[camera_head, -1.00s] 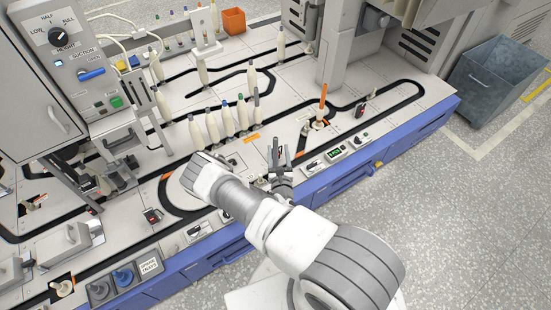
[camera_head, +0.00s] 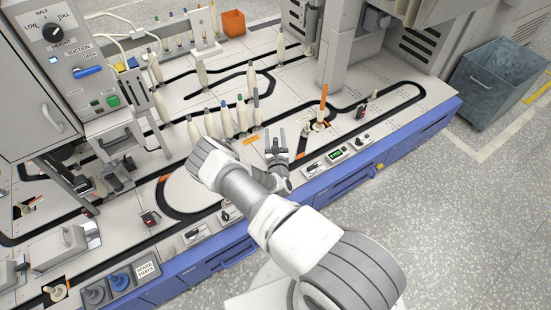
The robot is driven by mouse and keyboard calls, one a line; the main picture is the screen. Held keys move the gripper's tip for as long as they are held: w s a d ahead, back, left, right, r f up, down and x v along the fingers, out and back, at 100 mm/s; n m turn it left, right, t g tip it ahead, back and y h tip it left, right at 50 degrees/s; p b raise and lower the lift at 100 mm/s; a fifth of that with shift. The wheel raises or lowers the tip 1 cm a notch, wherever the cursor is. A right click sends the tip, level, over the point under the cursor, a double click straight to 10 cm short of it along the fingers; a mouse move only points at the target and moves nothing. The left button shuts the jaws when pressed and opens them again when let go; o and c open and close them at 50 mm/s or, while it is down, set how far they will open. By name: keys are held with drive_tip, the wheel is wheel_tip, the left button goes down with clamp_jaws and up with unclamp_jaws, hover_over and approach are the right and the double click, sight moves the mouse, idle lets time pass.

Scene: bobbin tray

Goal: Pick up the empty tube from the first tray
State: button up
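A bare orange tube (camera_head: 322,104) stands nearly upright on the right part of the machine table, beside the black track. Whether this is the tray the task calls first, I cannot tell.
Several full pale bobbins (camera_head: 228,122) stand in a row just behind my gripper. A small dark post (camera_head: 361,110) stands right of the tube, and a small peg tray (camera_head: 373,96) sits beyond it. A control strip (camera_head: 335,155) lies along the front edge.

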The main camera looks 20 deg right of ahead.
clamp_jaws()
idle(1.2)
